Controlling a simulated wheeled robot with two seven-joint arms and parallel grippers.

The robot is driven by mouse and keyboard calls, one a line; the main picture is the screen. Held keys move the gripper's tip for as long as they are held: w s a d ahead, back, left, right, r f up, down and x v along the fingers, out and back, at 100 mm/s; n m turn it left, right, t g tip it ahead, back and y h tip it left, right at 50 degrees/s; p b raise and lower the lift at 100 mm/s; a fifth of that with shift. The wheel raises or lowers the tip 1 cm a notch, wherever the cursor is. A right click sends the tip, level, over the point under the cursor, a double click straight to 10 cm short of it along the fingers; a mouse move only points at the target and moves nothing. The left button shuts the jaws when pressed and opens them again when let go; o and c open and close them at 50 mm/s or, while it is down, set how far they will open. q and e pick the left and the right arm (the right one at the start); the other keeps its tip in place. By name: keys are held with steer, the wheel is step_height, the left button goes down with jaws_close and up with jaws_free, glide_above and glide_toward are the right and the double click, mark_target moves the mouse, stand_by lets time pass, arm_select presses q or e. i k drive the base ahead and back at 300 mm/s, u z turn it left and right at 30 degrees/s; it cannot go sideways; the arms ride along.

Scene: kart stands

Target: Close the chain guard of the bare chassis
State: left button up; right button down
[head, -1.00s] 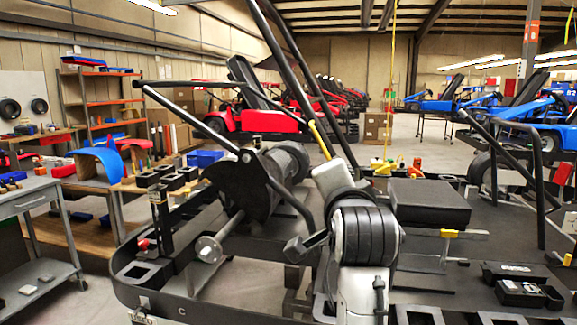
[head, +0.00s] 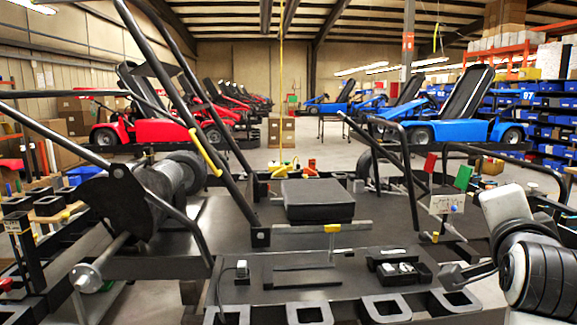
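The bare chassis is a black frame with a flat deck (head: 390,225) and tall slanted bars, filling the middle of the head view. At its left, a dark rounded plate (head: 118,200), possibly the chain guard, stands in front of a grey drum (head: 172,172) above an axle with a round hub (head: 88,277). Whether the plate is open or closed is unclear. My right arm comes in at the lower right. Its gripper (head: 457,274) is small and dark, over the chassis's right front and well apart from the plate; its finger gap is unclear. My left gripper is out of view.
A black box (head: 318,199) sits on the deck. Near the front are a yellow-topped clamp (head: 332,228) and a black tray of small parts (head: 400,268). Slanted bars (head: 195,125) rise beside the plate. Red and green panels (head: 463,177) stand at right. Karts stand behind.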

mark_target(143, 219)
steer(key=z, duration=0.1)
steer(key=i, duration=1.1)
steer(key=u, duration=1.85)
